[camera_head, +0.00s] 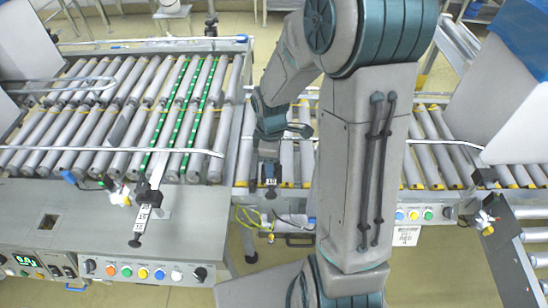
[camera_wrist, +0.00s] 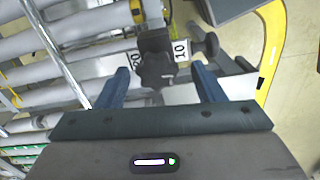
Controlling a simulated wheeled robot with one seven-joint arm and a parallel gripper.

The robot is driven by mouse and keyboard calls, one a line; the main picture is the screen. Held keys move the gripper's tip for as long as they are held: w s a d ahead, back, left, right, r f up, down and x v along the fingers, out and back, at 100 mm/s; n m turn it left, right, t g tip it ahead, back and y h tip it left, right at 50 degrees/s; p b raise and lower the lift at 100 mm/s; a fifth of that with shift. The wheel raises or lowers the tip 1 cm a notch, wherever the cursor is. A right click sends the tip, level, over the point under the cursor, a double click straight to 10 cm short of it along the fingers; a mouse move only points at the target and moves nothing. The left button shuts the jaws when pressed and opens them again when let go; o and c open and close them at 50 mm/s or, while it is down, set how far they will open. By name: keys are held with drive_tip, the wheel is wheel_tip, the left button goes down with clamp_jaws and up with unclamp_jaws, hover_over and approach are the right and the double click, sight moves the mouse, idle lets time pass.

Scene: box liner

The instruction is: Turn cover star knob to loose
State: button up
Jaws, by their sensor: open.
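The dark star knob (camera_wrist: 156,69) shows in the wrist view, in front of a white scale strip marked 10 and 20 (camera_wrist: 181,50). My gripper (camera_wrist: 160,72) is open, with one blue finger on each side of the knob in the picture. A gap shows between the knob and each finger; I cannot tell how deep the knob sits between them. In the head view my gripper (camera_head: 269,163) is small and partly hidden, over the near edge of the conveyor, by a small scale label (camera_head: 269,182).
Roller conveyors (camera_head: 120,110) lie left and right. A grey control panel (camera_head: 150,270) with coloured buttons is at lower left. Another scale arm (camera_head: 143,212) sits there. A metal rail (camera_wrist: 60,50) runs beside the knob, and a yellow frame (camera_wrist: 272,45) is at right.

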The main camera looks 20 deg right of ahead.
wheel_tip(320, 180, up, 14)
drive_tip(key=p, duration=0.1)
idle(0.4)
drive_tip(key=shift+f, duration=0.2)
drive_tip(key=s+r+m+t, duration=0.2)
drive_tip(key=s+r+m, duration=0.2)
drive_tip(key=s+m, duration=0.9)
drive_tip(key=shift+s+d+t+p, duration=0.3)
drive_tip(key=shift+s+t+p, duration=0.05)
drive_tip(key=shift+t, duration=0.05)
